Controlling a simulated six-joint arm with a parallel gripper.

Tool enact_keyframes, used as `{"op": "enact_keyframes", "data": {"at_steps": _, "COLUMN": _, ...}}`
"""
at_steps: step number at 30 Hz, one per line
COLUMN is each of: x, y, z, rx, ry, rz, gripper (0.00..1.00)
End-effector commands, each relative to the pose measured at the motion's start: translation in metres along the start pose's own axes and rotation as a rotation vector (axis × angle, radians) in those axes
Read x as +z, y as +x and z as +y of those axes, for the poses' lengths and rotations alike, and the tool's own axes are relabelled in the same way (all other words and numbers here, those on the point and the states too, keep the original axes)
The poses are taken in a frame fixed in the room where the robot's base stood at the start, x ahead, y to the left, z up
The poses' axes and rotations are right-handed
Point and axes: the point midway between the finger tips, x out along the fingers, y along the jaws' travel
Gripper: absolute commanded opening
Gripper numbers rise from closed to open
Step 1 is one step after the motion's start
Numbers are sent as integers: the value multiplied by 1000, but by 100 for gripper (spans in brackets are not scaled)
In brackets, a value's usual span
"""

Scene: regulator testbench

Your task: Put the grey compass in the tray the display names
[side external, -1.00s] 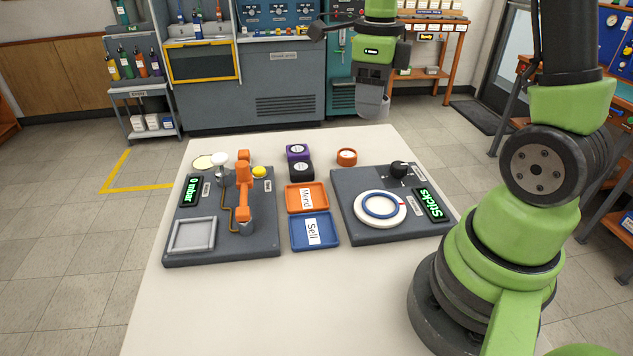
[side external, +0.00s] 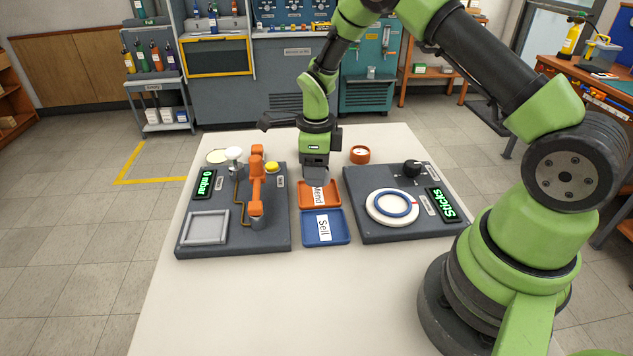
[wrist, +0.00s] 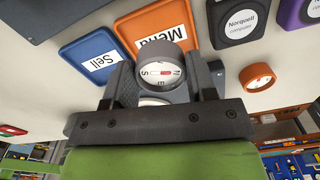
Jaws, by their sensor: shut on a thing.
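My gripper (side external: 316,174) is shut on the grey compass (wrist: 163,70), whose white dial with a red mark faces the wrist camera. In the side view the gripper is at the back edge of the orange tray labelled Mend (side external: 306,196) and seems to be above it; the exact height is unclear. The blue tray labelled Sell (side external: 341,239) lies in front of the orange one. Both trays look empty. The display (side external: 441,204) on the right board reads "Sticks" in green.
A black square case (wrist: 239,41) and a purple one (wrist: 291,8) lie beyond the trays, hidden in the side view. An orange round compass (side external: 360,155) stands to the right. The left board (side external: 269,238), with its "0 mbar" display, and the right board (side external: 371,236) flank the trays.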

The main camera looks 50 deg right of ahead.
Motion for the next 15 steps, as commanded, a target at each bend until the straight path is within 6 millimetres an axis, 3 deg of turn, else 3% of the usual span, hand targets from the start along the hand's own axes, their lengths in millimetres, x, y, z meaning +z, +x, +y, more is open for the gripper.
{"op": "enact_keyframes", "data": {"at_steps": 6, "x": -1, "y": 33, "z": 0, "rx": 1, "ry": 0, "rz": 2, "gripper": 28}}
{"op": "enact_keyframes", "data": {"at_steps": 15, "x": 0, "y": 36, "z": 0, "rx": 0, "ry": 1, "rz": 0, "gripper": 28}}
